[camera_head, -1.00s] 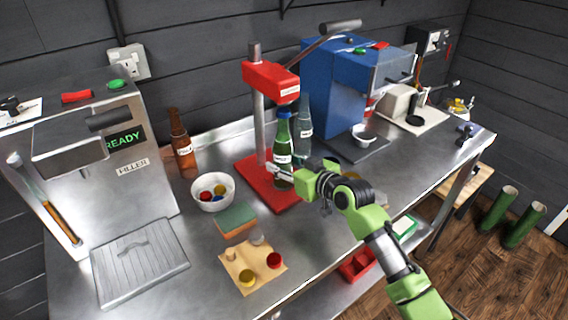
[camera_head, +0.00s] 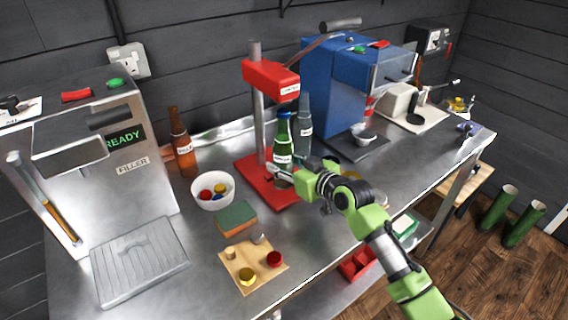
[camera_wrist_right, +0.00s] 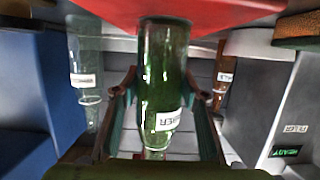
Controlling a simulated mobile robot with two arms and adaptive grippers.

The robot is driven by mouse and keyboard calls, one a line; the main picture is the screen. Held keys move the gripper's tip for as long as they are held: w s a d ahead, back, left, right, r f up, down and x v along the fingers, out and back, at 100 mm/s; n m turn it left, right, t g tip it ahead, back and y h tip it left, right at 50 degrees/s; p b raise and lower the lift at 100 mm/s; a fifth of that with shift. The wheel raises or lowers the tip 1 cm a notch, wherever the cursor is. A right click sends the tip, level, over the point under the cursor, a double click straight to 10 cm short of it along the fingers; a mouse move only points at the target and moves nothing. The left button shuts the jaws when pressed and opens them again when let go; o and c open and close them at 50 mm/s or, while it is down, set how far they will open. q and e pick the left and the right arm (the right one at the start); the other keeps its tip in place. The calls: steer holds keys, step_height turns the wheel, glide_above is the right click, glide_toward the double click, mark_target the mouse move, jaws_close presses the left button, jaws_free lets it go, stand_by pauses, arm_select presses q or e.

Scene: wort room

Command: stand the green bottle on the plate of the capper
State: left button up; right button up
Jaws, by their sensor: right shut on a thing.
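The green bottle (camera_head: 283,140) is upright at the red capper (camera_head: 270,77), over its red plate (camera_head: 256,178). My right gripper (camera_head: 279,175) reaches in from the right and is shut on the bottle's lower part. In the right wrist view, which is upside down, the green bottle (camera_wrist_right: 163,85) is between the two fingers, with its base close to the red plate (camera_wrist_right: 205,14). I cannot tell whether the base touches the plate. My left gripper is not in view.
A clear bottle (camera_head: 305,122) stands just behind the green one, and a brown bottle (camera_head: 181,145) stands to the left. A white bowl of caps (camera_head: 212,203), a sponge (camera_head: 236,217) and a wooden board (camera_head: 240,272) are in front. The blue machine (camera_head: 335,95) stands right of the capper.

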steer(key=shift+r, duration=0.2)
steer(key=o, duration=1)
steer(key=shift+c, duration=0.2)
